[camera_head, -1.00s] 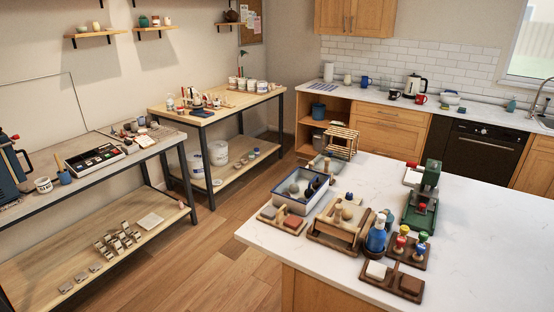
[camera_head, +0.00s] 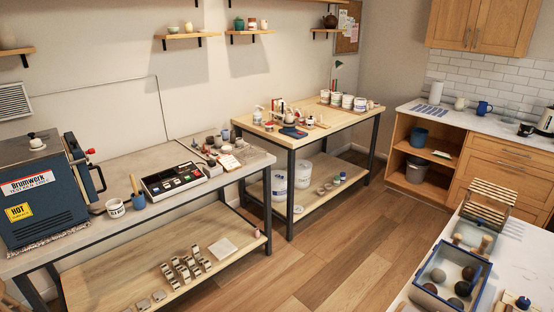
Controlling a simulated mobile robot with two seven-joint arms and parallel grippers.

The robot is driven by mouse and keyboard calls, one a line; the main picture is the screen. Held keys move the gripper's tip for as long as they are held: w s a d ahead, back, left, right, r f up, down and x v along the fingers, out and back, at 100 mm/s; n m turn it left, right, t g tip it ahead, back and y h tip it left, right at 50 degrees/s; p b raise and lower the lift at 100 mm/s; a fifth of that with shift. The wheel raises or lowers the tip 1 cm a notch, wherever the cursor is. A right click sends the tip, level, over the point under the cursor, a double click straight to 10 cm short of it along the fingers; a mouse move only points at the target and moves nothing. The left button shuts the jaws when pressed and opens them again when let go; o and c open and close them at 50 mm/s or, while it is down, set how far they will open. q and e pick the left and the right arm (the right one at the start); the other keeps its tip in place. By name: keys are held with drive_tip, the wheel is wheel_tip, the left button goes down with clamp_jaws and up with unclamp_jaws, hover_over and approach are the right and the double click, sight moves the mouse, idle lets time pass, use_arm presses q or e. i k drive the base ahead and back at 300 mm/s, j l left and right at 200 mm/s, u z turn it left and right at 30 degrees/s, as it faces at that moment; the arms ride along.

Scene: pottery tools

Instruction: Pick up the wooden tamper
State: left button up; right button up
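I cannot make out the wooden tamper for certain in the head view. A small upright wooden-looking piece (camera_head: 486,244) stands behind the blue-rimmed tray (camera_head: 417,294) on the white counter at the lower right, but it is too small to name surely. The tray holds several dark and pale round items. Neither of my grippers is in view.
A grey-topped bench (camera_head: 165,170) with a blue kiln (camera_head: 45,195) and a control box (camera_head: 173,180) stands at the left. A wooden table (camera_head: 290,125) with pots stands at the back. A slatted wooden rack (camera_head: 487,205) sits on the counter. The wooden floor (camera_head: 330,245) between is clear.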

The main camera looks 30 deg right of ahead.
sight(458, 237)
drive_tip(key=i+j+z, duration=0.1)
drive_tip(key=i, duration=0.4)
drive_tip(key=i+j, duration=0.1)
drive_tip(key=i, duration=0.35)
drive_tip(key=i+j+z, duration=0.15)
drive_tip(key=i, duration=0.35)
drive_tip(key=i+l+z, duration=0.1)
drive_tip(key=z, duration=0.3)
drive_tip(key=i+z, duration=0.25)
drive_tip(key=z, duration=0.15)
drive_tip(key=i+z, duration=0.2)
drive_tip(key=z, duration=0.2)
drive_tip(key=i+z, duration=0.15)
drive_tip(key=z, duration=0.25)
